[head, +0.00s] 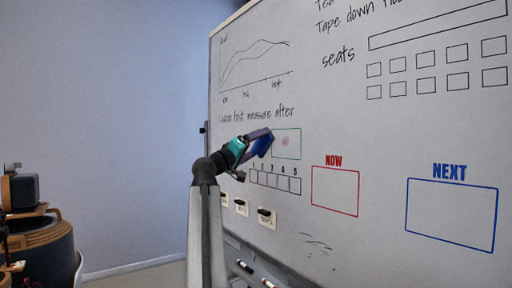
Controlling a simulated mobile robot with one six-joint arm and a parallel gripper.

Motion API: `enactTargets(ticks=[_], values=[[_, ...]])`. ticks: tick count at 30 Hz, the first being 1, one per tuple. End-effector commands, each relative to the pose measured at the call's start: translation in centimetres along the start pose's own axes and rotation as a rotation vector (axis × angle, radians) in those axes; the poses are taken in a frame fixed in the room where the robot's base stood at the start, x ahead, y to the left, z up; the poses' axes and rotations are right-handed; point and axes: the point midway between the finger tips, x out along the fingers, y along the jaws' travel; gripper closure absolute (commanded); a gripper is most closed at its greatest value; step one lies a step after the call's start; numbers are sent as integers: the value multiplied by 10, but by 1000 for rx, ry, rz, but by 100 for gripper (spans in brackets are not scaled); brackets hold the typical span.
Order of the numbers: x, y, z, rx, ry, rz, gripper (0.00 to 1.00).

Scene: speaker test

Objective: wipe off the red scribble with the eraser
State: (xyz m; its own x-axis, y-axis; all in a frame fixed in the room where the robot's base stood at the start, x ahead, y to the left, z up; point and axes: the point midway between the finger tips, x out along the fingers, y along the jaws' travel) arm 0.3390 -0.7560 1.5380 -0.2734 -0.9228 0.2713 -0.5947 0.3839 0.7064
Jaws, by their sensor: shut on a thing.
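The whiteboard (385,150) fills the right of the head view, seen at a slant. A faint, small red scribble (286,142) lies inside a thin green box drawn on the board. My gripper (262,138) is shut on a dark blue eraser (263,147), just left of the scribble, by the box's left edge. I cannot tell whether the eraser touches the board. The jaws and eraser hide part of the box's left side.
Small notes with dark items (266,217) sit below a numbered row of boxes. Faint green strokes (318,243) are lower on the board. Markers (245,266) lie along the bottom ledge. A dark box (21,192) stands on a round brown-and-black object at far left.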

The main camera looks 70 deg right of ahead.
Motion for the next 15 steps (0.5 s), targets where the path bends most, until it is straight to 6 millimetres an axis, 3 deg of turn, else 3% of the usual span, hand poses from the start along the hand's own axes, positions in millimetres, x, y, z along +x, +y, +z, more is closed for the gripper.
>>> enactTargets(ticks=[15], values=[[39,6,10,-1,1,1,33]])
